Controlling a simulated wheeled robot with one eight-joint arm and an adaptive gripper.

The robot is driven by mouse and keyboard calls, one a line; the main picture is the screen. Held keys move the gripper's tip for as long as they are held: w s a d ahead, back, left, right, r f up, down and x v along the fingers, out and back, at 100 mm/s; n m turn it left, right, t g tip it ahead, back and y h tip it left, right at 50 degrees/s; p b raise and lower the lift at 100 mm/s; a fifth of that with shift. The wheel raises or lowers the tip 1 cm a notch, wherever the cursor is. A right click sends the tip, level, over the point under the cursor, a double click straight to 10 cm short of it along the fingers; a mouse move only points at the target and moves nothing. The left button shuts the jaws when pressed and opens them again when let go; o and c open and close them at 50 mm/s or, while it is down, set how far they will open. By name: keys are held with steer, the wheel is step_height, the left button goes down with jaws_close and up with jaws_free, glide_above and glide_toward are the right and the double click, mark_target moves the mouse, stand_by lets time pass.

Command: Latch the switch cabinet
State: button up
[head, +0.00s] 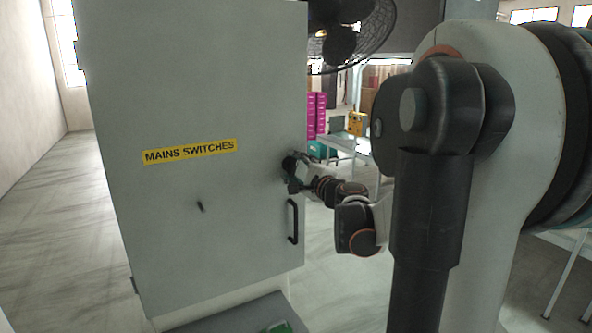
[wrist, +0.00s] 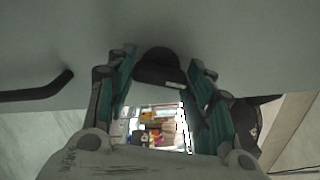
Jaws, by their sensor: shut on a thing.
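The switch cabinet (head: 200,90) is a tall grey box with a yellow "MAINS SWITCHES" label (head: 190,151) on its door. A black bar handle (head: 293,221) is near the door's right edge, and it also shows at the left in the wrist view (wrist: 38,90). My gripper (head: 290,168) is at the right edge of the door, above the handle. In the wrist view, its green-padded fingers stand on both sides of a black knob (wrist: 158,66) on the door, shut on it. The knob's far side is hidden.
A black fan (head: 345,30) is behind the cabinet at upper right. Farther back are magenta crates (head: 317,115) and a table (head: 338,142) with a laptop. A grey ledge with a green item (head: 277,327) is below the door. Open floor lies left.

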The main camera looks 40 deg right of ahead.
steer(key=shift+f+n+b, duration=0.15)
steer(key=shift+n+b, duration=0.4)
steer(key=shift+n, duration=0.35)
steer(key=shift+n+b, duration=0.35)
steer(key=shift+n, duration=0.75)
steer(key=o, duration=1.1)
steer(key=shift+a, duration=0.1)
steer(key=shift+c, duration=0.2)
